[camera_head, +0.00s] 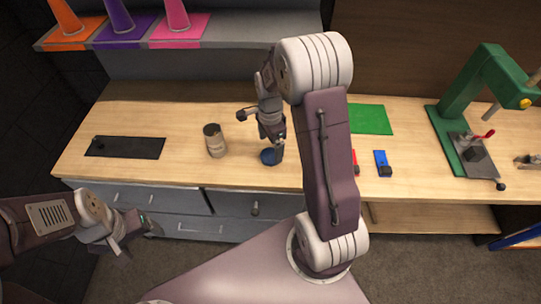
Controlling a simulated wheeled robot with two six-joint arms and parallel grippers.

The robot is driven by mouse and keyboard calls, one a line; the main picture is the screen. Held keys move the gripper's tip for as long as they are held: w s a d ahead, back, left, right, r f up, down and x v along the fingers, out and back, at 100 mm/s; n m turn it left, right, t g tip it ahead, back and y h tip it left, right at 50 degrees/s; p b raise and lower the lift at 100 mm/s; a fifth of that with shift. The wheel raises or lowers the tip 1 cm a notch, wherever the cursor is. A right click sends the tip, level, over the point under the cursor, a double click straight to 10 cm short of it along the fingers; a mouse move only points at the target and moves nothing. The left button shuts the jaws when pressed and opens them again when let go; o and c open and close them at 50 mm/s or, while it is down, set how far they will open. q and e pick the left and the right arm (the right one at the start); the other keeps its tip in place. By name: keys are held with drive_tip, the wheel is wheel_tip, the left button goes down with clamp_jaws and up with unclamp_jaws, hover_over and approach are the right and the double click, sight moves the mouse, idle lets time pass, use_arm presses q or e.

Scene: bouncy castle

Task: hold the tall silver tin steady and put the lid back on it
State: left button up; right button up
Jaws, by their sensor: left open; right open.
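The tall silver tin (216,144) stands upright on the workbench, left of centre, and its top looks dark and uncovered. A small round dark-blue piece (267,158), probably the lid, lies on the bench to the right of the tin. My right gripper (268,141) is open and points down just above this round piece, partly covering it; I cannot tell whether they touch. My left gripper (138,235) is open and empty, low in front of the drawers, below and left of the tin.
A black mat (126,147) lies left of the tin. A green mat (370,119), a blue item (382,163) and a red item (355,161) lie right of my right arm. A green press (466,110) stands further right. Coloured cones (121,18) sit on the shelf. The bench between mat and tin is clear.

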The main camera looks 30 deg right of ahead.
sight(270, 156)
drive_tip(key=f, duration=0.5)
drive_tip(key=shift+w+f, duration=0.15)
drive_tip(key=shift+w, duration=0.05)
drive_tip(key=c, duration=1.4)
